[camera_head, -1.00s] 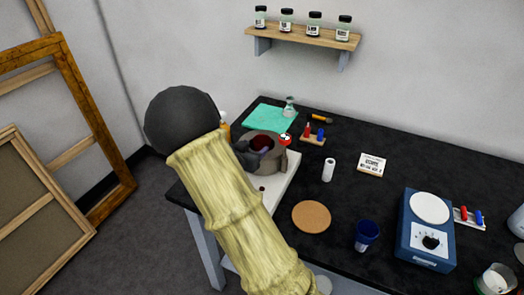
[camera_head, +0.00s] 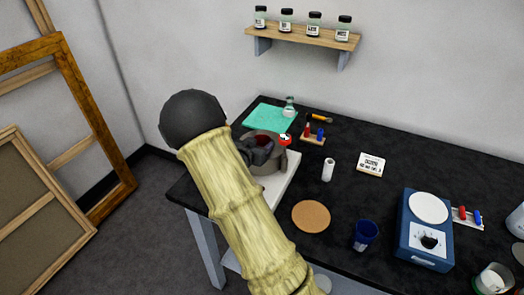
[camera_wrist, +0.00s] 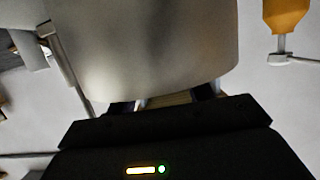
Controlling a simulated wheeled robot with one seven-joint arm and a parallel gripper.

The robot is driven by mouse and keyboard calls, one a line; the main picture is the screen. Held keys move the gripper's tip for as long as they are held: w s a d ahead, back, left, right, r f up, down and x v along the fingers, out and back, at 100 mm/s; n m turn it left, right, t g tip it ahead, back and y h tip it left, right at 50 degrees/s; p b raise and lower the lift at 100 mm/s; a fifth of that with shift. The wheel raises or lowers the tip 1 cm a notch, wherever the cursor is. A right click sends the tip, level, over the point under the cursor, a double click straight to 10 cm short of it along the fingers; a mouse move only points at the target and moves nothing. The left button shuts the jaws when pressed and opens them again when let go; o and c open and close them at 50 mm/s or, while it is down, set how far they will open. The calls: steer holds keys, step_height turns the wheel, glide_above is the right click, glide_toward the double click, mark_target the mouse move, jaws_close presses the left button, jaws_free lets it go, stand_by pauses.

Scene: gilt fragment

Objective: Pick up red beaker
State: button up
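I cannot make out a separate red beaker. In the head view, dark red shows inside a grey round pot (camera_head: 270,164), and a small red round thing with a white face (camera_head: 285,139) is at its right rim. My gripper (camera_head: 262,150) is dark and at the pot's near left rim, partly over its opening. In the wrist view, a large grey curved wall (camera_wrist: 145,45), likely the pot's, fills the top middle and hides my fingertips. The visible parts of my two fingers stand apart. A pale strip shows between them; I see nothing clearly gripped.
The pot stands on a white board (camera_head: 282,186) at the black table's left end. Behind are a teal cloth (camera_head: 268,118) and a glass flask (camera_head: 289,103). A cork mat (camera_head: 311,216), blue cup (camera_head: 365,234) and hotplate (camera_head: 425,240) are to the right. An orange bottle (camera_wrist: 285,14) is near.

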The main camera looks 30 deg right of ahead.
steer(key=c, duration=0.4)
steer(key=shift+r, duration=0.2)
step_height(320, 180, up, 10)
steer(key=shift+f, duration=0.25)
stand_by(0.6)
stand_by(0.7)
